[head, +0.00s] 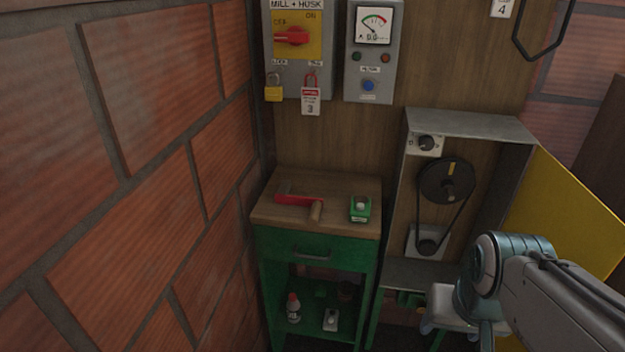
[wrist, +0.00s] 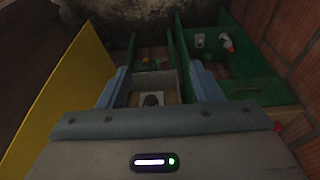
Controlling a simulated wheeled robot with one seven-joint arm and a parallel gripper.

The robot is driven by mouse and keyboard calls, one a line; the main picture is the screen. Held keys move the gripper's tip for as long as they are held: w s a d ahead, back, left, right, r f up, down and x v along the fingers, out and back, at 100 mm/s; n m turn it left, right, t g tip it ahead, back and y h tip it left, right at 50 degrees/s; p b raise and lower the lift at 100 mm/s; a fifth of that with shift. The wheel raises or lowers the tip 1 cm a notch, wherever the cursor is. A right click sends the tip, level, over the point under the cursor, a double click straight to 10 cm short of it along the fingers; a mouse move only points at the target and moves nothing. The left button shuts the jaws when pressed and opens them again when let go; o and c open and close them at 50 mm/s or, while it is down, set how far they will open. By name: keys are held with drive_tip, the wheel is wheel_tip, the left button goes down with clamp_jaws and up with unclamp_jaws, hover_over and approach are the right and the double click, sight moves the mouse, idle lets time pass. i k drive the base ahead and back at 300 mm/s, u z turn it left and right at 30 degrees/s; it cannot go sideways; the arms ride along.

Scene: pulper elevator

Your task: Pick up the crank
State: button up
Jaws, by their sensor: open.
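The crank (head: 292,200) lies on the wooden top of a green cabinet in the head view. It has a red arm and a wooden handle pointing toward the front. My gripper (wrist: 160,70) is open, with its two blue fingers apart in the wrist view and nothing held between them. In the head view my arm reaches in from the lower right, and the gripper is to the right of the cabinet and apart from the crank. A small red bit at the right edge of the wrist view may be part of the crank; I cannot tell.
A green box (head: 360,208) sits right of the crank on the cabinet top (head: 335,185). A brick wall (head: 150,170) stands close on the left. An open belt housing (head: 470,125) with a yellow door (head: 565,215) is on the right. Switch boxes hang above.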

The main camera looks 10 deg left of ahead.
sight(283, 197)
drive_tip(key=k, duration=0.55)
drive_tip(key=u, duration=0.85)
drive_tip(key=i, duration=1.4)
drive_tip(key=z, duration=0.8)
